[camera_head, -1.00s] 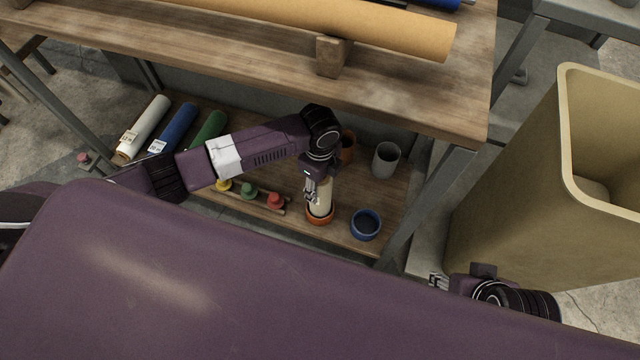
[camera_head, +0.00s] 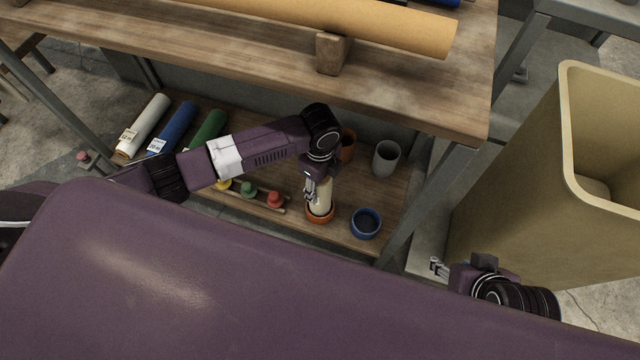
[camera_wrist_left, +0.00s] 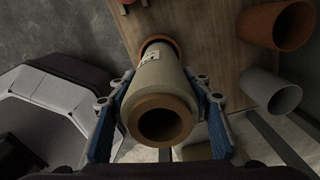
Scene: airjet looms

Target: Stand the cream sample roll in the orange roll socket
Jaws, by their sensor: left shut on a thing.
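The cream sample roll (camera_head: 321,196) stands about upright with its lower end in the orange roll socket (camera_head: 319,216) on the lower shelf. My left gripper (camera_head: 311,189) is shut on the roll from above. In the left wrist view the two blue-padded fingers lie on both sides of the roll (camera_wrist_left: 161,96), and the socket's orange rim (camera_wrist_left: 158,42) shows around its far end. Whether the roll rests on the socket's floor is hidden. My right gripper (camera_head: 438,268) is at the lower right, away from the shelf, with its fingertips apart and nothing between them.
A blue socket (camera_head: 366,224) stands right of the orange one. White, blue and green rolls lie at left. The wooden table top (camera_head: 400,101) overhangs the shelf. A large tan bin (camera_head: 510,190) is at right.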

